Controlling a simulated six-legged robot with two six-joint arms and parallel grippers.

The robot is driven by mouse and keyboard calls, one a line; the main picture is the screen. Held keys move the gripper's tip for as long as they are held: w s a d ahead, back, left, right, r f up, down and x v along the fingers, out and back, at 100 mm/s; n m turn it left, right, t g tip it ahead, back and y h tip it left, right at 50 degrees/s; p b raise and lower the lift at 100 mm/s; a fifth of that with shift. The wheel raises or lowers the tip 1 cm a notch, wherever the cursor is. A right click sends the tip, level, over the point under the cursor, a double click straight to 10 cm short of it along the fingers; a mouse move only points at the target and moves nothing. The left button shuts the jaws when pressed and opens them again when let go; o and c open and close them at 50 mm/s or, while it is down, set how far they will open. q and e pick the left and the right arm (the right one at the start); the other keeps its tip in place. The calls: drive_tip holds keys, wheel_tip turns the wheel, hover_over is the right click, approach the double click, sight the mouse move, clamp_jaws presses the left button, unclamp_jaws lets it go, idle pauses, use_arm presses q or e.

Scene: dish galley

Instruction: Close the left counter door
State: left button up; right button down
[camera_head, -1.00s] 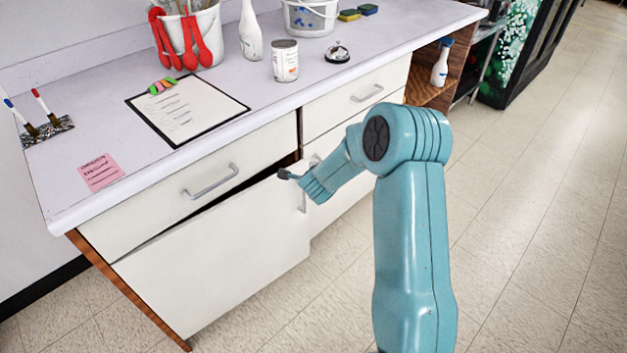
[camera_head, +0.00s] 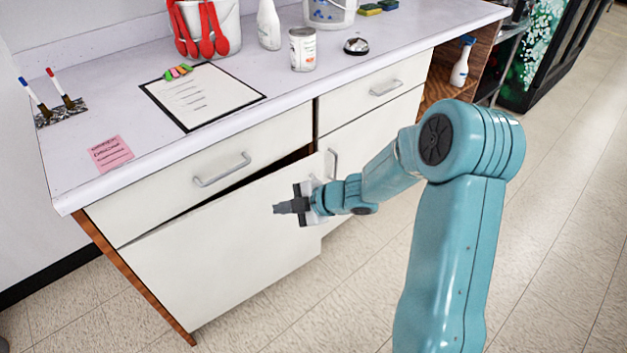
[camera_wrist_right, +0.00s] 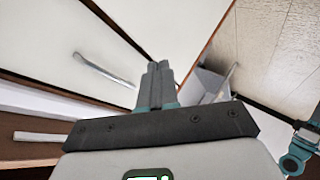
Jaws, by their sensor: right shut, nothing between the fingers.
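The left counter door (camera_head: 220,250) is the white panel below the left drawer. It stands slightly ajar, with a dark gap along its top that widens to the right. My right gripper (camera_head: 281,208) is shut and empty in front of the door's right part, pointing left. Whether it touches the panel cannot be told. In the right wrist view, the shut fingers (camera_wrist_right: 159,75) lie in front of the white door (camera_wrist_right: 178,30). The gripper and wrist hide part of the door's right edge. My left gripper is out of view.
The left drawer (camera_head: 265,150) with its grey handle sits shut above the door. The right door (camera_head: 365,135) is shut beside it. The countertop (camera_head: 270,85) carries a clipboard (camera_head: 205,97), a can (camera_head: 303,50) and a bell (camera_head: 356,46). The floor (camera_head: 300,310) in front is clear.

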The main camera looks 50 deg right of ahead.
drive_tip(key=d+f+m+t+b, duration=0.1)
drive_tip(key=d+m+t+b, duration=0.25)
drive_tip(key=m, duration=0.35)
drive_tip(key=m+t+h+b, duration=0.4)
drive_tip(key=m+h+b, duration=0.5)
drive_tip(key=b, duration=0.4)
approach(307, 165)
drive_tip(key=shift+m+g+y, duration=0.25)
drive_tip(key=shift+m+y, duration=0.15)
drive_tip(key=shift+m, duration=0.1)
drive_tip(key=x, duration=0.2)
drive_tip(key=b+x, duration=0.1)
drive_tip(key=x, duration=0.1)
drive_tip(key=b+x, duration=0.1)
drive_tip(key=x, duration=0.1)
drive_tip(key=shift+w+d+r, duration=0.2)
drive_tip(key=shift+w+r, duration=0.05)
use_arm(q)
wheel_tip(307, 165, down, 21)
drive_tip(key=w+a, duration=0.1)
use_arm(e)
drive_tip(key=shift+w, duration=0.1)
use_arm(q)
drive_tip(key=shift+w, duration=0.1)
